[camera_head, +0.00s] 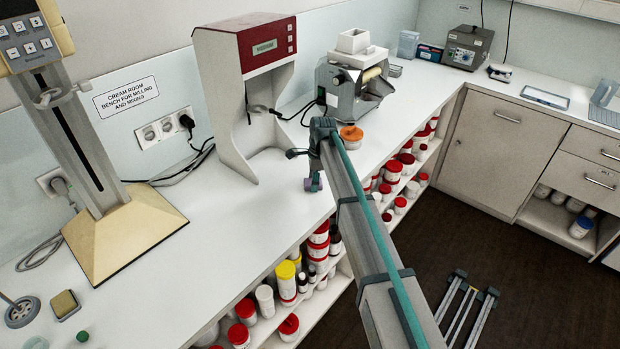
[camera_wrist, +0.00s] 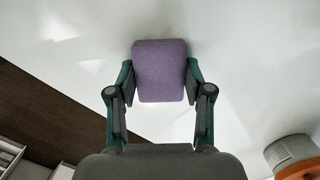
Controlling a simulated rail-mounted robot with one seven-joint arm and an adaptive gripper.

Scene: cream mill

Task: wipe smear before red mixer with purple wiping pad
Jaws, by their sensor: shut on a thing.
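The purple wiping pad (camera_wrist: 160,72) is held between the two fingers of my gripper (camera_wrist: 159,88) in the wrist view. In the head view my gripper (camera_head: 315,180) is low at the bench edge, right of the red mixer's foot, and the pad (camera_head: 307,184) shows only as a small purple patch. Whether the pad touches the bench top I cannot tell. The red mixer (camera_head: 265,47) has a red front panel on a pale housing. A faint tan smear (camera_wrist: 167,34) shows just beyond the pad's far edge in the wrist view, partly hidden by the pad.
An orange-lidded container (camera_head: 351,137) stands near the bench edge before a grey roller mill (camera_head: 352,85); an orange-and-grey item (camera_wrist: 292,155) is at the wrist view's lower right. A beige stand (camera_head: 125,235) is at left. Cables lie behind the mixer. Red-lidded jars (camera_head: 240,310) fill shelves below.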

